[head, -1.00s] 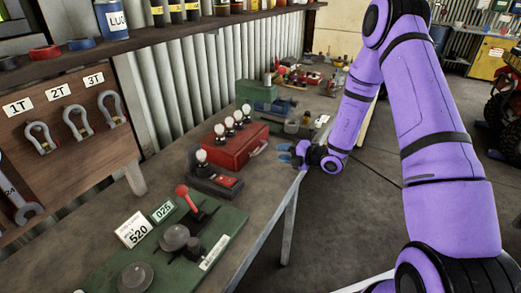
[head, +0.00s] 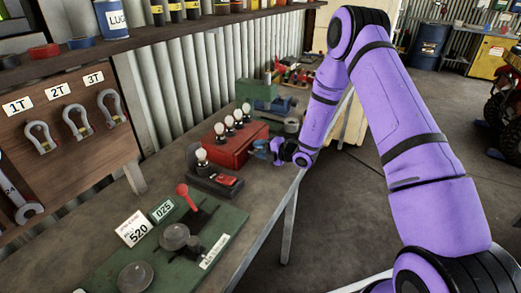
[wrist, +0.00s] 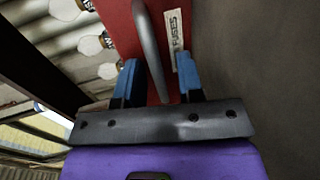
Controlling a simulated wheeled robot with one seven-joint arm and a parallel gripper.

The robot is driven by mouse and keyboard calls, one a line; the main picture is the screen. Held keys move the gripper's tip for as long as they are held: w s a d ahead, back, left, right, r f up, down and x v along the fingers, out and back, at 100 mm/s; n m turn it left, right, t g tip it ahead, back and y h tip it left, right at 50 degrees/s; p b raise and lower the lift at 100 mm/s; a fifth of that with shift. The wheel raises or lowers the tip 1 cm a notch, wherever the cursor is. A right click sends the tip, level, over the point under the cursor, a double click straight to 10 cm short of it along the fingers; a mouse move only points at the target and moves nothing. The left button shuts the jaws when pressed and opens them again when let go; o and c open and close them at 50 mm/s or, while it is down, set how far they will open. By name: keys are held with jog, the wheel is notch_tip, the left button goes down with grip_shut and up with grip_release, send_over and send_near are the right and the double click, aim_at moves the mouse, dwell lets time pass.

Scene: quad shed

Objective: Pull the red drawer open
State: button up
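The red drawer (head: 238,146) is the front of a red box on the workbench, with bulbs on its top. In the wrist view its red face (wrist: 119,32) carries a grey bar handle (wrist: 150,50) and a label reading "FUSES". My gripper (head: 268,148) is in front of the box's right side in the head view. In the wrist view my gripper (wrist: 158,78) has its two blue fingers apart, one on each side of the handle's near end. I cannot tell whether they touch it.
A black device with a red part (head: 222,180) and a bulb stands just nearer on the workbench (head: 195,160). A green board (head: 160,255) with a red lever lies at the front.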

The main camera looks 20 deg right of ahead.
grip_shut()
jog(key=v, duration=0.3)
jog(key=f+v, duration=0.1)
jog(key=v, duration=0.3)
jog(key=f+v, duration=0.1)
jog(key=v, duration=0.3)
jog(key=shift+s+d+f, duration=0.15)
jog(key=shift+d+f, duration=0.05)
jog(key=shift+o, duration=0.3)
grip_release()
jog(key=v, duration=1)
jog(key=shift+s+d, duration=0.25)
jog(key=shift+s, duration=0.05)
jog(key=shift+r, duration=0.1)
